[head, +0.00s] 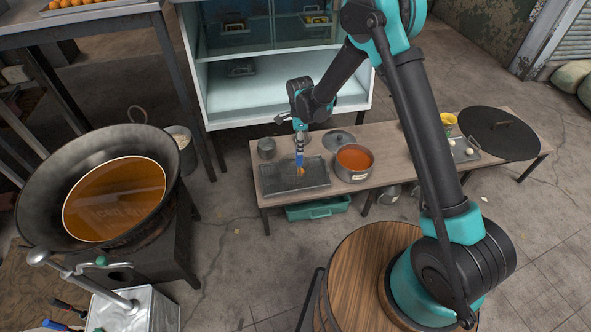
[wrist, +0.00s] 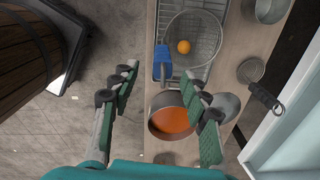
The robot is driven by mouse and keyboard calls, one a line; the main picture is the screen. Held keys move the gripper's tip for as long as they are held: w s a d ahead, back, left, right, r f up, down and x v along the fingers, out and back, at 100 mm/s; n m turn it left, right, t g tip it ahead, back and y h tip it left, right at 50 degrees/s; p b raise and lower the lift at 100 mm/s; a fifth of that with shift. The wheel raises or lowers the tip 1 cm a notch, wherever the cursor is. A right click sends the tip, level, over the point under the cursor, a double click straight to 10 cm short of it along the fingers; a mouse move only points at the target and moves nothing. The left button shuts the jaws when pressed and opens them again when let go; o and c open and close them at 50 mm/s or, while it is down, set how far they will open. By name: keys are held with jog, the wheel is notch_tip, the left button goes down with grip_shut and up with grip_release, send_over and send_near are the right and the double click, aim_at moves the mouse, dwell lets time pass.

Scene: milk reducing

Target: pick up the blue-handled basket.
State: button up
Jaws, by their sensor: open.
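The blue-handled basket is a round wire basket (wrist: 221,44) with a blue handle (wrist: 162,66), lying over the wire tray in the wrist view. A small orange ball (wrist: 184,47) shows within its rim. In the head view the blue handle (head: 299,159) stands out, while the basket's mesh is hard to make out against the dark tray. My gripper (wrist: 160,76) is open, with its green-padded fingers to either side of the handle in the picture. In the head view my gripper (head: 299,130) is just above the handle. I cannot tell whether the fingers touch it.
The dark tray (head: 315,184) sits on a low wooden bench (head: 390,158). A pot of orange liquid (head: 355,159) stands close to its right, and a grey cup (head: 267,149) behind it. A shelf cabinet (head: 225,104) rises behind. A large wok (head: 45,190) is at left.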

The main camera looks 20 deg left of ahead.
aim_at(299, 159)
notch_tip(299, 159, down, 10)
jog(key=shift+w+a+r, duration=0.1)
jog(key=shift+w+a, duration=0.05)
dwell(0.4)
grip_shut()
